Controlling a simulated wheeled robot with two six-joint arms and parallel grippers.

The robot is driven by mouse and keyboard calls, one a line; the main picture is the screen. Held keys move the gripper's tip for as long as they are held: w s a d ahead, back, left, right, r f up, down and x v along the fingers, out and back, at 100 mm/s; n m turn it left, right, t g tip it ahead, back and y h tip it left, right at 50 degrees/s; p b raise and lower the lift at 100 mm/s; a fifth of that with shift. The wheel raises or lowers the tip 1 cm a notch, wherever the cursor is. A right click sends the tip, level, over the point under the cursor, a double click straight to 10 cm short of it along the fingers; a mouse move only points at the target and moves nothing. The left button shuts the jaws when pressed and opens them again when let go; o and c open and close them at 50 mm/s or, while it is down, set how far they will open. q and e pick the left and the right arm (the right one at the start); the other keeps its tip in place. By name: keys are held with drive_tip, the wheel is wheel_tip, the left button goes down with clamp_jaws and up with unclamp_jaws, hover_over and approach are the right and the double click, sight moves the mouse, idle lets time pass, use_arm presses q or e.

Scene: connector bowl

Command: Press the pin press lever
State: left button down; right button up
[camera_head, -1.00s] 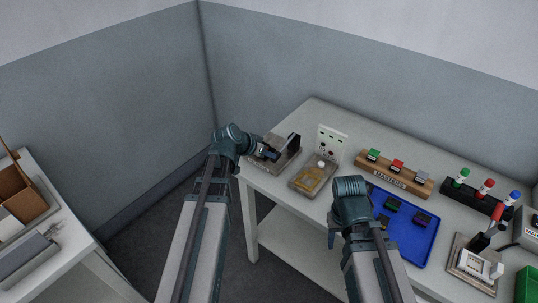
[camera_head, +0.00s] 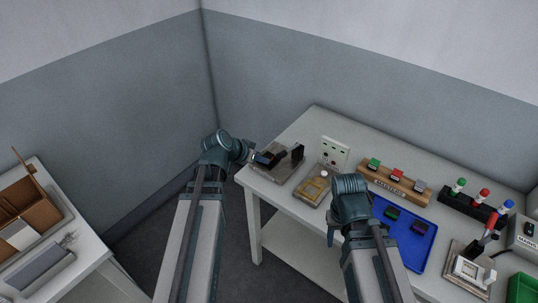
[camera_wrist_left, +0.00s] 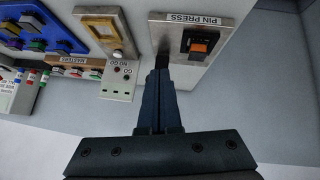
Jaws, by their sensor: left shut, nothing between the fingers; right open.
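The pin press (camera_head: 280,172) is a metal plate with a black fixture at the left end of the table. Its black lever (camera_head: 297,152) stands upright at the plate's far right corner. In the left wrist view, the labelled pin press (camera_wrist_left: 174,28) holds an orange part (camera_wrist_left: 200,45) in its black socket. The lever (camera_wrist_left: 162,54) shows just past my left fingertips; contact cannot be told. My left gripper (camera_wrist_left: 160,82) is shut and empty, at the press's left side in the head view (camera_head: 258,157). My right gripper (camera_head: 331,237) is open, pointing down by the table's front edge, mostly hidden.
Right of the press stand a plate with an amber part (camera_head: 313,186) and a white GO/NO GO panel (camera_head: 335,151). A wooden masters block (camera_head: 388,187), blue tray (camera_head: 416,249) and black marker rack (camera_head: 470,205) are further right. A second table (camera_head: 85,262) stands at the left.

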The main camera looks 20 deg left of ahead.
use_arm(q)
drive_tip(key=shift+s+a+r+p, duration=0.3)
drive_tip(key=shift+s+a+r, duration=0.15)
drive_tip(key=shift+s, duration=0.2)
drive_tip(key=shift+s+a+r+p, duration=0.35)
drive_tip(key=shift+s+r, duration=0.1)
drive_tip(key=shift+s, duration=0.25)
drive_tip(key=shift+s+a+r+p, duration=0.3)
drive_tip(key=shift+s+a+r, duration=0.15)
drive_tip(key=shift+s, duration=0.2)
drive_tip(key=s+d+f+g+y, duration=0.3)
drive_tip(key=s+d+g, duration=0.1)
drive_tip(key=s+d, duration=0.3)
drive_tip(key=s+d+f+g+y, duration=0.2)
drive_tip(key=s+d, duration=0.4)
drive_tip(key=d, duration=0.5)
drive_tip(key=shift+s+d+f+m+g+y, duration=0.35)
drive_tip(key=shift+d+f+m+g+y, duration=0.1)
drive_tip(key=shift+g, duration=0.45)
